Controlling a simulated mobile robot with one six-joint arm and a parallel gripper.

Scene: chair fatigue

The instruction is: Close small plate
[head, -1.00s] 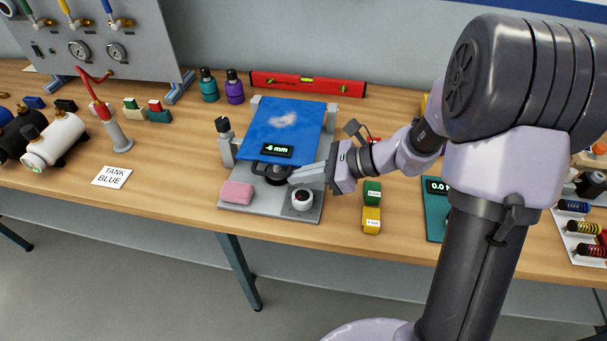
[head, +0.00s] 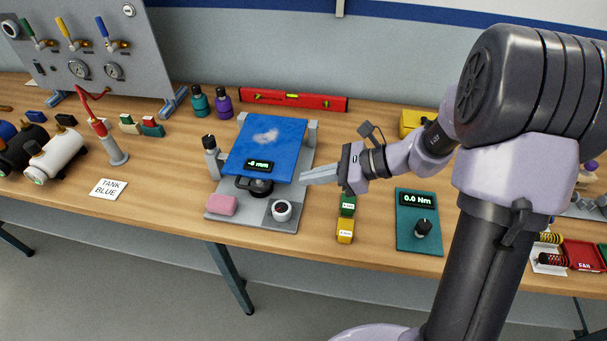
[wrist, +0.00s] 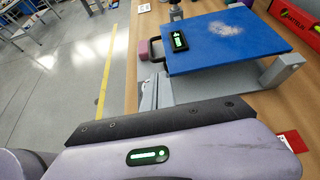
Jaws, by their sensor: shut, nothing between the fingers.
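The small plate is a blue square plate (head: 268,146) with a pale worn patch, lying over a grey base (head: 238,222) on the bench. A small display (head: 259,165) reading about -8 mm sits at its front edge, and a black handle-like part (head: 256,187) is below that edge. In the wrist view the blue plate (wrist: 225,42) fills the upper right and looks raised on grey supports. My gripper (head: 304,178) is shut and empty, to the right of the plate's front right corner and apart from it in the head view.
A teal torque unit (head: 419,222) is farther right. A red level (head: 293,100) lies behind.

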